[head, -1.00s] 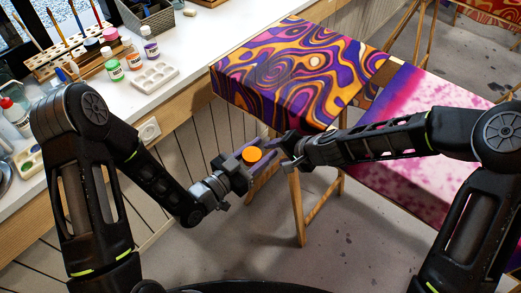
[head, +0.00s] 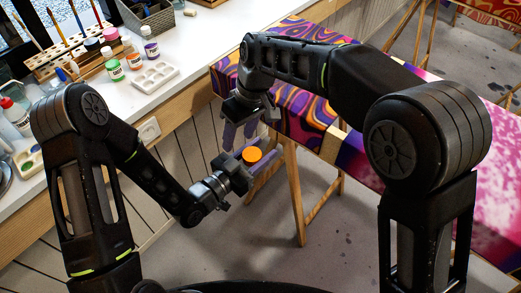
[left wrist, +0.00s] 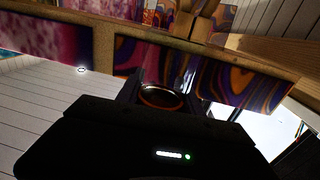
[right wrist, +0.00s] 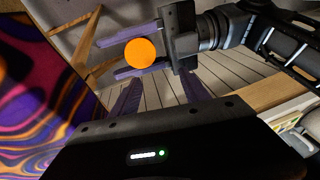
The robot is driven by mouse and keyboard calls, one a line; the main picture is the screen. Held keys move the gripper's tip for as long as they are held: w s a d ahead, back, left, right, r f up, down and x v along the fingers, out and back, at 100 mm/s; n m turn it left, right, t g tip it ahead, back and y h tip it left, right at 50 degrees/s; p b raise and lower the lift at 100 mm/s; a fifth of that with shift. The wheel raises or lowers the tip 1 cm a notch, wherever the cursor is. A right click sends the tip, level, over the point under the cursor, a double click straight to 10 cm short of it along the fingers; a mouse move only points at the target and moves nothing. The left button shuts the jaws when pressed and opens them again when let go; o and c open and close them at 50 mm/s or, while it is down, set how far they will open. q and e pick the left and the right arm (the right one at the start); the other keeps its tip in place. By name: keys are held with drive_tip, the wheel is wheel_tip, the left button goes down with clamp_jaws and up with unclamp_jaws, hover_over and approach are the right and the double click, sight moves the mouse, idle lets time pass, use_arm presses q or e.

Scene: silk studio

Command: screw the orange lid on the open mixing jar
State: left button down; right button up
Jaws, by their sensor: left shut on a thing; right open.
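The orange lid (head: 252,155) shows as a round orange disc between the fingers of my left gripper (head: 257,154), held in the air in front of the counter. The right wrist view shows its flat orange face (right wrist: 140,54). In the left wrist view it is a dark oval with an orange rim (left wrist: 160,97); I cannot tell whether a jar body is under it. My right gripper (head: 250,130) is open, pointing down just above and behind the left gripper, with nothing visible between its fingers. I cannot single out an open mixing jar in these views.
The white counter (head: 185,65) at left holds several paint jars, a paint palette (head: 155,76), a wooden brush rack (head: 65,62) and a grey basket (head: 147,18). A table draped with purple-orange patterned silk (head: 295,120) stands behind the grippers. Grey floor lies below them.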

sight(252, 154)
drive_tip(key=d+r+h, duration=0.1)
drive_tip(key=d+r+n+h, duration=0.1)
drive_tip(key=d+r, duration=0.1)
drive_tip(key=shift+s+d+r+h, duration=0.1)
drive_tip(key=shift+s+r+h, duration=0.05)
drive_tip(key=shift+s+h, duration=0.2)
drive_tip(key=shift+f, duration=4.05)
drive_tip(key=shift+c, duration=0.5)
clamp_jaws()
drive_tip(key=m, duration=0.3)
